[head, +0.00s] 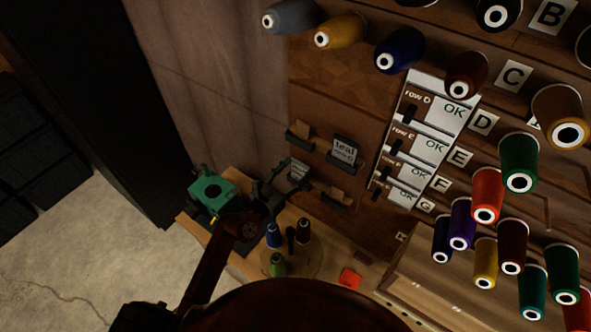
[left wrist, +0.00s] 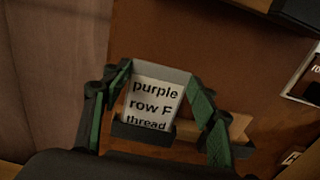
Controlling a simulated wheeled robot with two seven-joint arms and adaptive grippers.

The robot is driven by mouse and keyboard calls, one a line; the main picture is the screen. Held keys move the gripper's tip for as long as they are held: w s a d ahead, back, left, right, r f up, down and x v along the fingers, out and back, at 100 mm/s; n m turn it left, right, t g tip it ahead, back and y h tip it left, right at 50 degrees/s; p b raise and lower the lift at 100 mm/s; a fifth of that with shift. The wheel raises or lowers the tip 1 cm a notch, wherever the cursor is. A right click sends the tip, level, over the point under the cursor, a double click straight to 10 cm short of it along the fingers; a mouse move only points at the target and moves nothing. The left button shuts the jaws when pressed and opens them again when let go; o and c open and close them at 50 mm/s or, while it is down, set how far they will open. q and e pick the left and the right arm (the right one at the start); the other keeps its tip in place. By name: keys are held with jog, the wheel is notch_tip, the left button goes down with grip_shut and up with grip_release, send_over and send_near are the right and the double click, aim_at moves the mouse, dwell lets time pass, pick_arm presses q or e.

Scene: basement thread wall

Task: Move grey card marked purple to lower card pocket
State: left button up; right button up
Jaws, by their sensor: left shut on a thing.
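The grey-white card marked "purple row F thread" (left wrist: 152,103) stands upright between the fingers of my left gripper (left wrist: 160,98) in the left wrist view. The bottom line of its text is cut off by the dark front lip of a card pocket (left wrist: 142,133); how deep the card sits cannot be told. In the head view my left gripper (head: 283,180) is at the lower left pocket on the wall, and the card (head: 298,170) shows small beside it. My left gripper is shut on the card. My right gripper is not in view.
One pocket with a tan card (left wrist: 238,126) is close right of the gripper. Below are spools (head: 278,265), a green device (head: 212,190) and a red object (head: 350,278). Thread spools project from the wall at right.

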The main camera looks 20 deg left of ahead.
pick_arm(q)
jog(key=shift+w+f, duration=0.1)
dwell(0.6)
jog(key=shift+f, duration=0.25)
jog(key=o, duration=0.9)
jog(key=shift+r, duration=0.1)
jog(key=v, duration=1.2)
